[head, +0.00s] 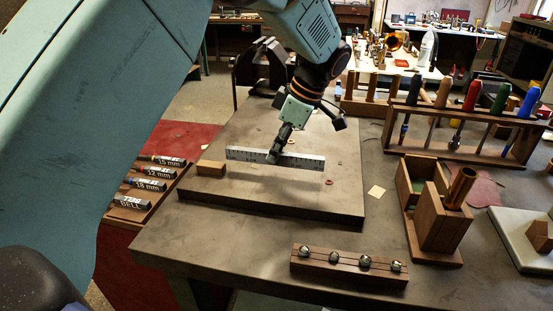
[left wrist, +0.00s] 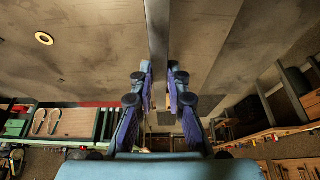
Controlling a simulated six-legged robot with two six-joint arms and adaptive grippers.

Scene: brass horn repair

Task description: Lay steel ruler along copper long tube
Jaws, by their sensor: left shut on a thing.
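The steel ruler (head: 245,154) is a long, flat, pale metal strip, held on edge with its marked face towards the head camera. My left gripper (head: 276,157) is shut on it near its middle, over the raised grey board. Whether its lower edge touches the board is unclear. In the left wrist view, the fingers (left wrist: 160,95) stand on both sides of the ruler (left wrist: 158,35), which runs up from between them. A copper tube (head: 461,188) stands upright in a wooden block at the right; I cannot tell whether it is the long tube. My right gripper is not in view.
The board (head: 335,197) carries a small wooden block (head: 211,168) at left and small rings. A wooden strip with metal pieces (head: 348,264) lies in front. A handled-tool rack (head: 455,148) stands at back right.

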